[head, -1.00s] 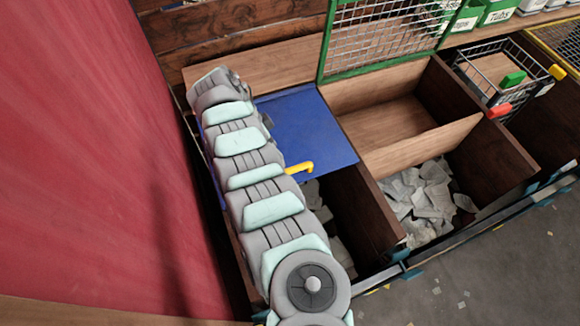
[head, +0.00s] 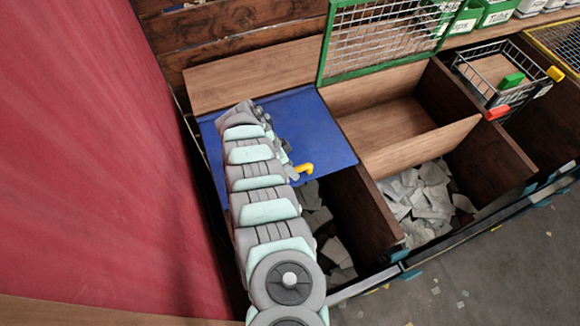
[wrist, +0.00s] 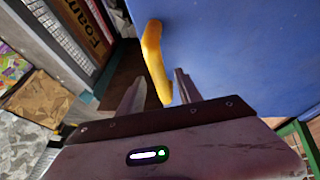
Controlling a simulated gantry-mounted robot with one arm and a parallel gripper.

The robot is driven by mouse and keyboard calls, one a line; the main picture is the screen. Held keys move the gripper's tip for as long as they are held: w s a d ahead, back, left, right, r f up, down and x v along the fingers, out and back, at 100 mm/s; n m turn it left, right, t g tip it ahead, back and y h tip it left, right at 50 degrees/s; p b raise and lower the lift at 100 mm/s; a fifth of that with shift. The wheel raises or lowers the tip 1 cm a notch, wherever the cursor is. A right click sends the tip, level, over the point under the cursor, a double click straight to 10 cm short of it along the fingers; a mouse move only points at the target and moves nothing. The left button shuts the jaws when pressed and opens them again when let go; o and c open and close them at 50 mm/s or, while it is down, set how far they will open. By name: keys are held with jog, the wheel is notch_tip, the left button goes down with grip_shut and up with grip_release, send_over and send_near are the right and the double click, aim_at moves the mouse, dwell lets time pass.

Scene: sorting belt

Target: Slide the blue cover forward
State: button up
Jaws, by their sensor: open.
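The blue cover (head: 318,130) is a flat panel over the back part of the left bin in the head view. It fills the upper right of the wrist view (wrist: 240,45). Its yellow handle (head: 305,168) sits at the cover's front edge. In the wrist view the yellow handle (wrist: 153,55) reaches down between the two fingers of my gripper (wrist: 160,76). The fingers are apart, with a gap visible on the left; I cannot tell whether the right one touches the handle. In the head view my gripper (head: 290,164) is just left of the handle, partly hidden by my arm.
The left bin's open front holds pale scraps (head: 338,255). To its right is a wooden bin (head: 505,165) with scraps and a raised green-framed mesh lid (head: 385,40). A wire basket (head: 495,70) stands farther right. A red wall (head: 90,150) bounds the left.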

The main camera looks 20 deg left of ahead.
jog(key=shift+c, duration=0.2)
grip_shut()
dwell(1.1)
